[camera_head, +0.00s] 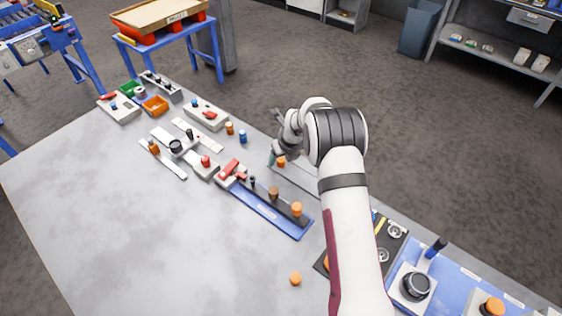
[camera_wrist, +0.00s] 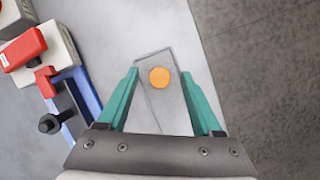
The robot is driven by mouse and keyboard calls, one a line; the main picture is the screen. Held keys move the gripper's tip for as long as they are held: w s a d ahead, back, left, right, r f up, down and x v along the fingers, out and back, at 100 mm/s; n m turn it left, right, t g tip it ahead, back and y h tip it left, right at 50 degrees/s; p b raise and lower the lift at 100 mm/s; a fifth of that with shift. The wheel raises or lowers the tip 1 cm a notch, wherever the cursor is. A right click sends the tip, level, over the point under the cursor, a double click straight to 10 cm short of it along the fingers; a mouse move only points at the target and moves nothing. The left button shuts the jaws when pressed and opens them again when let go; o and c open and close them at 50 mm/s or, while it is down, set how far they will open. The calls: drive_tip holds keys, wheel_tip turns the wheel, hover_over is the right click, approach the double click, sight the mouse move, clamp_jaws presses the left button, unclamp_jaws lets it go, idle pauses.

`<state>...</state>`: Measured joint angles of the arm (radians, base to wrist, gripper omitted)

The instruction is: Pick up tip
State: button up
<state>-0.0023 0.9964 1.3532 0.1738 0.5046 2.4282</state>
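A small orange round-topped piece (camera_wrist: 160,78), which may be the tip, stands on a narrow grey plate (camera_wrist: 165,115) on the table. It also shows in the head view (camera_head: 281,162), beside my gripper. My gripper (camera_wrist: 160,72) has two teal fingers spread wide, one on each side of the plate and the orange piece in the wrist view. Nothing is seen touching the fingers. The height of the fingertips over the table is hard to tell. In the head view my gripper (camera_head: 273,158) is near the table's far edge, partly hidden by the wrist.
A blue tray (camera_head: 263,211) with a red clamp (camera_head: 232,169) and pegs lies to the left. Orange (camera_head: 230,128) and blue (camera_head: 242,137) cylinders stand behind it. Another orange piece (camera_head: 295,279) lies in front. The table (camera_head: 110,210) is bare at front left.

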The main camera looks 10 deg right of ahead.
sight(283, 161)
clamp_jaws()
wheel_tip(283, 161, up, 4)
drive_tip(key=shift+d+r, duration=0.15)
drive_tip(key=shift+r, duration=0.1)
drive_tip(key=s+d+r, duration=0.5)
drive_tip(key=d+r, duration=0.5)
drive_tip(key=r, duration=0.1)
drive_tip(key=shift+s+r, duration=0.25)
